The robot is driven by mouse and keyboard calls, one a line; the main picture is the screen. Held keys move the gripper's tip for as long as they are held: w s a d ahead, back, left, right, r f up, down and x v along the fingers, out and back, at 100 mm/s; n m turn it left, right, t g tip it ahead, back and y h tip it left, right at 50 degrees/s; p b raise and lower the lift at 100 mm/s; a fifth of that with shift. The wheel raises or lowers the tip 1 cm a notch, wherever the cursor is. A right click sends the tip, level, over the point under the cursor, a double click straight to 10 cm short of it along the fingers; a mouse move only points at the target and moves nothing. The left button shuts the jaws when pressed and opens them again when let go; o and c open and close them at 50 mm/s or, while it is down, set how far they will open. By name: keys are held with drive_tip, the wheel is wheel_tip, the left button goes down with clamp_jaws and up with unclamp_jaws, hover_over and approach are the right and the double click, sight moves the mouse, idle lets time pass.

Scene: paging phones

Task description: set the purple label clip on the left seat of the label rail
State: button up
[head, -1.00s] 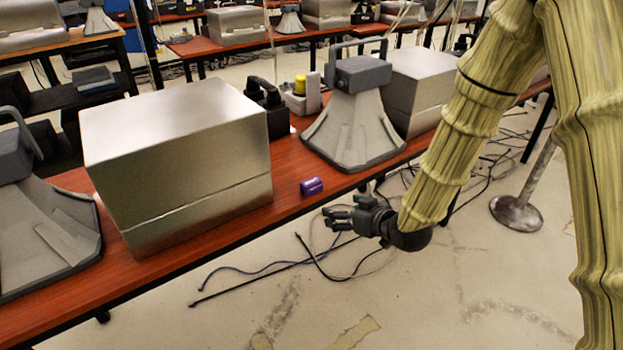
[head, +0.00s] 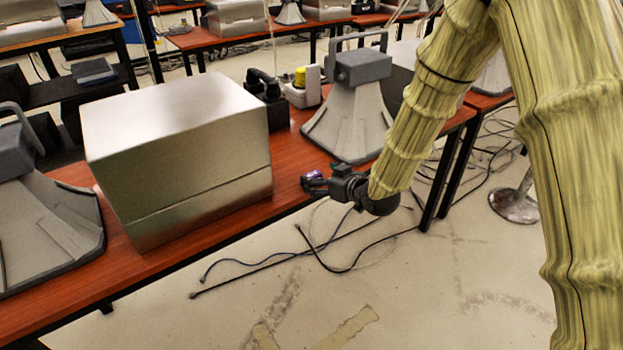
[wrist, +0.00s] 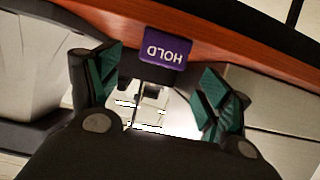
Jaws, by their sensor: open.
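The purple label clip (head: 313,175) lies on the red-brown table near its front edge, between the large silver box and the grey horn-shaped speaker. In the wrist view the clip (wrist: 165,48) shows the word HOLD upside down. My gripper (head: 322,186) is at the table's front edge and partly hides the clip in the head view. In the wrist view my gripper (wrist: 158,76) is open, its green-padded fingers spread, with the clip just beyond the gap between the tips. I cannot make out the label rail in either view.
The large silver box (head: 175,150) stands left of the clip. The grey horn speaker (head: 348,115) stands behind and right of it. A black device (head: 267,98) and a white device with a yellow top (head: 302,86) stand farther back. Cables (head: 285,262) lie on the floor.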

sight(311, 174)
drive_tip(key=shift+x, duration=1.6)
drive_tip(key=c, duration=1)
drive_tip(key=shift+r, duration=0.1)
